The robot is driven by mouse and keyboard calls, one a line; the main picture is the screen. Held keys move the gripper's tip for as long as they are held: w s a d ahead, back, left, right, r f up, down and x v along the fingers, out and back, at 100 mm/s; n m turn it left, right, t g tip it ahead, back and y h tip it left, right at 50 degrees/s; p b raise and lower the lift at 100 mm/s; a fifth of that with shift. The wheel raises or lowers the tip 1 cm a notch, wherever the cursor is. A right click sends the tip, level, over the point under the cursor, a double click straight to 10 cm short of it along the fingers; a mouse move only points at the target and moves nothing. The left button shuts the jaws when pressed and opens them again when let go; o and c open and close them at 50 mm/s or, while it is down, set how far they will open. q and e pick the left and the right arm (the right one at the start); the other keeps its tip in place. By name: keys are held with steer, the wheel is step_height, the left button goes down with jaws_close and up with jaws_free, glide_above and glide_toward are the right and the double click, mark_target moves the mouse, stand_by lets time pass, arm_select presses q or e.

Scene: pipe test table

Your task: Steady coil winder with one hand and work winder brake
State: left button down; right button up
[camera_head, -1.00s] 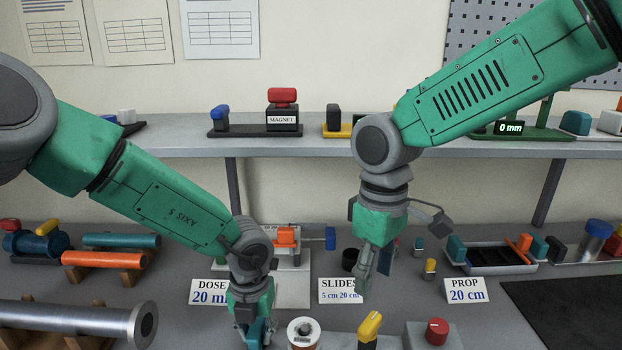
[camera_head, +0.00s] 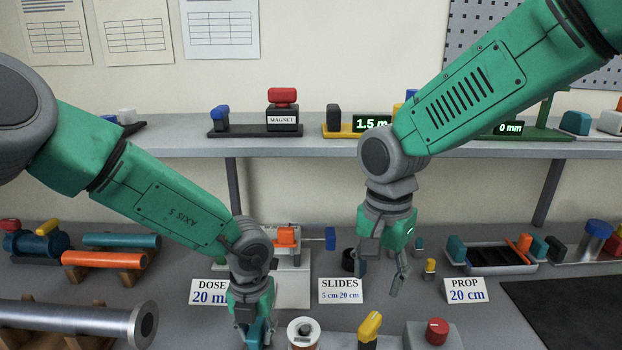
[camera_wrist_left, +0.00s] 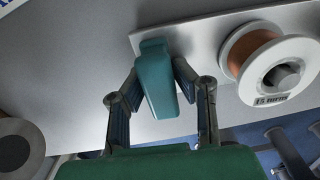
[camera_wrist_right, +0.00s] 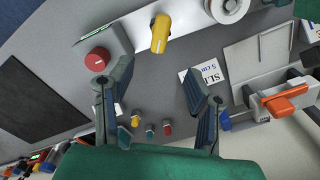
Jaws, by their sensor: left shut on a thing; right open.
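The coil winder has a white spool with a copper-coloured winding (camera_wrist_left: 257,57) on a pale base plate (camera_wrist_left: 203,37). Its spool also shows at the lower edge of the head view (camera_head: 303,333). My left gripper (camera_wrist_left: 155,80) is shut on the winder's teal upright grip (camera_wrist_left: 157,85), beside the spool. A yellow lever, seemingly the winder brake (camera_head: 370,326), stands right of the spool; it also shows in the right wrist view (camera_wrist_right: 160,34). My right gripper (camera_head: 382,275) is open and empty, above and behind the yellow lever, not touching it.
A red knob on a grey box (camera_head: 437,331) stands right of the yellow lever. A shelf (camera_head: 300,146) spans the back, with a 1.5 m display (camera_head: 372,123).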

mark_target(369, 317)
step_height(369, 317, down, 11)
steer(key=shift+r, duration=0.15)
stand_by(0.4)
jaws_close()
steer(key=shift+a+n, duration=0.15)
steer(key=shift+n, duration=1.55)
steer(key=shift+a+n, duration=0.1)
steer(key=shift+n, duration=1)
steer(key=shift+c, duration=2.3)
jaws_free()
steer(key=shift+n, duration=0.3)
steer(key=o, duration=0.5)
